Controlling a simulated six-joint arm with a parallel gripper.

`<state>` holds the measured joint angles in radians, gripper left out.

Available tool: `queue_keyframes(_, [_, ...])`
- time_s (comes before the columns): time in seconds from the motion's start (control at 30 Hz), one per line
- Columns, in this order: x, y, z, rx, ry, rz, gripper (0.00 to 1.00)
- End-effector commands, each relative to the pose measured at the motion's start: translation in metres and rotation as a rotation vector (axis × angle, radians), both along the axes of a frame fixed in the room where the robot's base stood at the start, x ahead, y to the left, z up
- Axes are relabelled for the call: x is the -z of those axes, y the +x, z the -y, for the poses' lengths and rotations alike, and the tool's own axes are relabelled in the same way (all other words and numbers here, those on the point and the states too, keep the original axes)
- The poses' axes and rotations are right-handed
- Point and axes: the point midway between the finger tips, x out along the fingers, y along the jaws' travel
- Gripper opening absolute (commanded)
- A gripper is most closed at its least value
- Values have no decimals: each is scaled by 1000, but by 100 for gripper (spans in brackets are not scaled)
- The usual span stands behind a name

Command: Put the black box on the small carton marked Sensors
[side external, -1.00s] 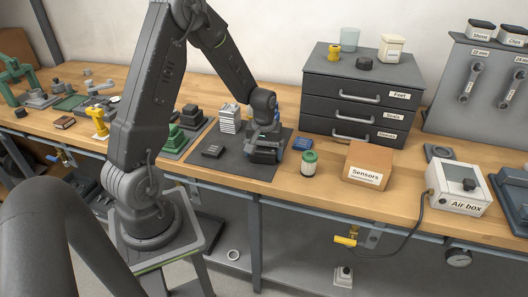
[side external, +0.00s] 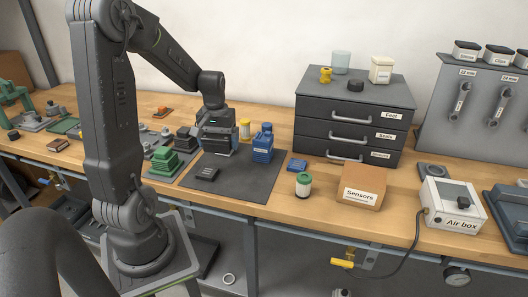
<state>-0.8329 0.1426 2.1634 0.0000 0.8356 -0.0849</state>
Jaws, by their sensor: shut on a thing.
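My gripper (side external: 217,150) is over the left back part of the dark mat (side external: 235,185). It is shut on a dark, boxy thing that I take to be the black box. The fingers hide most of it, and I cannot tell whether it clears the mat. The small brown carton marked Sensors (side external: 362,187) stands to the right near the bench's front edge, its top bare. It is well apart from my gripper.
A blue container (side external: 262,150), a yellow cup (side external: 245,129) and a flat black piece (side external: 207,173) are near my gripper. A green-capped jar (side external: 303,186) and a blue piece (side external: 297,166) lie toward the carton. The drawer unit (side external: 345,112) stands behind; the Air box (side external: 452,208) is right.

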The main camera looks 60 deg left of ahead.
Motion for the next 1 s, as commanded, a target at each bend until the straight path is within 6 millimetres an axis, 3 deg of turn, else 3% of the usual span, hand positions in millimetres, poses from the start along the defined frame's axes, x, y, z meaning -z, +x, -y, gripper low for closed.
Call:
queue_keyframes(0.17, [-3,-1,-2,2,1,1,61])
queue_keyframes(0.27, [-7,12,-2,11,1,1,61])
queue_keyframes(0.37, [-15,40,1,27,1,2,61])
queue_keyframes(0.47, [-27,80,11,50,3,3,61])
queue_keyframes(0.7, [-57,177,66,100,1,2,61])
queue_keyframes(0.83, [-70,212,101,118,0,1,61])
queue_keyframes(1.0, [-79,236,132,131,0,1,61])
